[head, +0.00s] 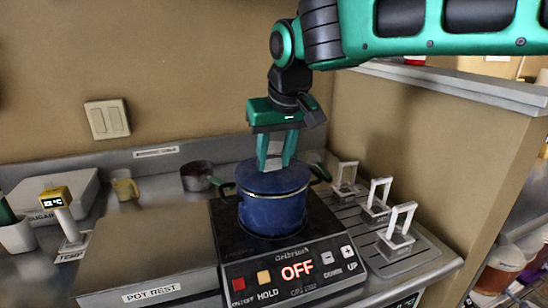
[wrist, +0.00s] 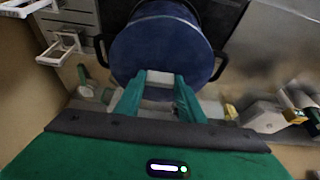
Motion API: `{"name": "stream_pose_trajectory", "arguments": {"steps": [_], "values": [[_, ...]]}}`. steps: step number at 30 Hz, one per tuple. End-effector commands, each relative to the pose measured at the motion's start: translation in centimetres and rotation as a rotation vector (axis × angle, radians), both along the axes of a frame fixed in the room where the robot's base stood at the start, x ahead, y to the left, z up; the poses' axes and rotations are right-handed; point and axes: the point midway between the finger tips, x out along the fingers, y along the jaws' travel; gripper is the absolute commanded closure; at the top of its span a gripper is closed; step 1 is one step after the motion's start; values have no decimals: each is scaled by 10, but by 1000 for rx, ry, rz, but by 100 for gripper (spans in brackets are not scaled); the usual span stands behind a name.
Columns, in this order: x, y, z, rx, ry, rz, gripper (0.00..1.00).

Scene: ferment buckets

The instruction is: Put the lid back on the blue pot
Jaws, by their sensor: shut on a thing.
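The blue pot (head: 272,212) stands upright on the hotplate, with a dark handle on each side. Its blue lid (head: 272,181) is over the pot's mouth, roughly level; in the wrist view the lid (wrist: 160,45) is a broad disc covering the opening. My gripper (head: 275,163) points down from above, its green fingers at the lid's top. In the wrist view my gripper (wrist: 160,79) is shut on the lid's pale knob (wrist: 160,76). I cannot tell whether the lid rests fully on the rim or sits slightly above it.
The hotplate panel (head: 295,270) reads OFF. Several white stands (head: 397,228) are on the ribbed tray at right. The pot rest (head: 150,255) at left is clear.

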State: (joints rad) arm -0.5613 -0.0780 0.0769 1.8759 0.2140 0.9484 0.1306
Motion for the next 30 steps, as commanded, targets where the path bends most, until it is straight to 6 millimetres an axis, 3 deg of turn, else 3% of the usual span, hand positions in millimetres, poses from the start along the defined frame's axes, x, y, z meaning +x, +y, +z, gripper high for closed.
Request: {"name": "stream_pose_trajectory", "arguments": {"steps": [7,8,10,11,17,19,20,30], "values": [[0,0,0,0,0,0,89],[0,0,0,0,-1,0,62],[0,0,0,0,0,0,45],[0,0,0,0,0,0,43],[0,0,0,0,0,1,43],[0,0,0,0,0,1,26],[0,0,0,0,0,1,24],[0,0,2,1,0,1,24]]}}
